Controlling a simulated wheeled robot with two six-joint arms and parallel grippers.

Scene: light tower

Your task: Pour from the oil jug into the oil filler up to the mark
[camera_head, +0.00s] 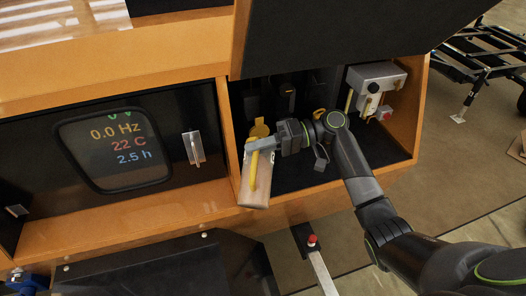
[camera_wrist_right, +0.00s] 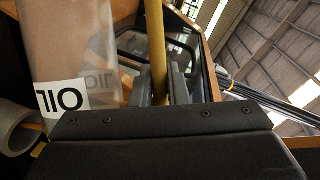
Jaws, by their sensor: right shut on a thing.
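The oil jug (camera_head: 256,187) is a see-through, tan-tinted container with a yellow handle, at the front left of the open engine compartment. My right gripper (camera_head: 262,144) is shut on its handle (camera_wrist_right: 157,48). In the right wrist view the jug body (camera_wrist_right: 68,45) stands left of the fingers, with an "OIL" label (camera_wrist_right: 62,100) that reads upside down. How much oil it holds is hard to tell. A yellow part (camera_head: 259,127) shows just behind the jug; I cannot tell whether it is the oil filler. No fill mark is readable. My left gripper is out of view.
The orange cabinet has a display panel (camera_head: 125,150) and a latch handle (camera_head: 193,147) on the left. A raised dark lid (camera_head: 340,35) hangs over the compartment. A grey box (camera_head: 376,76) sits at its right wall. A red-tipped lever (camera_head: 312,240) stands below the front edge.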

